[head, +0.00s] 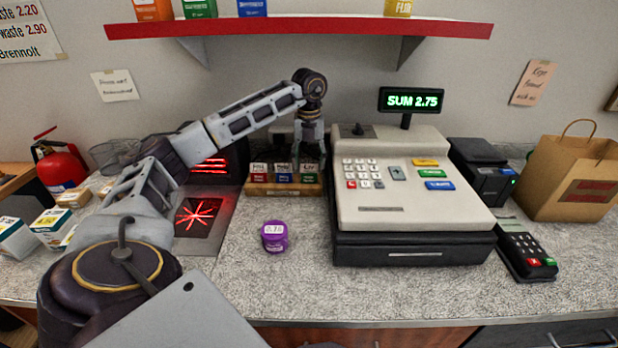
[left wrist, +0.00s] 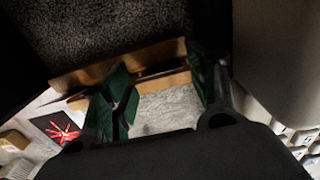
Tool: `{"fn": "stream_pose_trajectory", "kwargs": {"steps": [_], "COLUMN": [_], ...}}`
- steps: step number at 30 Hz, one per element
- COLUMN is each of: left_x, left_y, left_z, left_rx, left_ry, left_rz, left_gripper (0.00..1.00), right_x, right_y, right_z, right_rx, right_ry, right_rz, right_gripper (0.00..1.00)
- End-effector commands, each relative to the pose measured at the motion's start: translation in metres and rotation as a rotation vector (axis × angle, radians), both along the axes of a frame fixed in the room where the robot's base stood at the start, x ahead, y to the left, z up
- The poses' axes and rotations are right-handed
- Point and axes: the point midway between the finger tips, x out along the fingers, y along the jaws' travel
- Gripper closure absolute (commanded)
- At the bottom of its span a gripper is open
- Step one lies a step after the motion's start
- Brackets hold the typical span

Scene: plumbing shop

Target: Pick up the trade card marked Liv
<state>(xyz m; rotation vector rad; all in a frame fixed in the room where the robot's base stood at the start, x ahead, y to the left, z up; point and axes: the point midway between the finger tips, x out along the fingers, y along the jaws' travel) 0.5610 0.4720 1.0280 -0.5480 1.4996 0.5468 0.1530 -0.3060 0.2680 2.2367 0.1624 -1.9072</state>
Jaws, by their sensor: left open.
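The trade card marked Liv (head: 309,171) is the rightmost of three cards standing in a wooden rack (head: 284,189), beside the till in the head view. My left gripper (head: 309,146) is right above and behind this card, fingers pointing down. In the left wrist view its two green-padded fingers (left wrist: 160,80) are spread apart over the wooden rack (left wrist: 98,72), with a thin dark edge between them. I cannot tell whether the fingers touch the card. My right gripper is not in view.
The till (head: 400,190) stands close to the right of the rack. A scanner with red light (head: 199,214) is to the left. A purple tub (head: 274,236) stands in front. A red shelf (head: 300,31) hangs above. The counter between tub and till is clear.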

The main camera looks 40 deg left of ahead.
Motion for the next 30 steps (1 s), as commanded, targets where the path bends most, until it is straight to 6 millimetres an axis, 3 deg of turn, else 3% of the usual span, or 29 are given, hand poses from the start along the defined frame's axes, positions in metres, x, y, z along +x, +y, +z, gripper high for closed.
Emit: {"fn": "stream_pose_trajectory", "kwargs": {"steps": [9,23,28,30], "left_x": [-0.001,0.000,0.000,0.000], "left_y": [0.000,0.000,0.000,0.000], "left_z": [-0.029,-0.030,-0.030,-0.030], "left_rx": [0.002,0.000,0.000,0.000], "left_ry": [0.001,0.001,0.001,0.001], "left_rz": [0.001,0.000,0.000,0.000], "left_gripper": [0.41,0.41,0.59,0.60], "right_x": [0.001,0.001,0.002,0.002], "right_y": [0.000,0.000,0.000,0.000], "right_z": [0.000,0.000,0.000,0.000], "right_rx": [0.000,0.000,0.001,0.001], "right_ry": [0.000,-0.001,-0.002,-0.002], "right_rz": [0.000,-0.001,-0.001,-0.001], "right_gripper": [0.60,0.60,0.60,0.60]}}
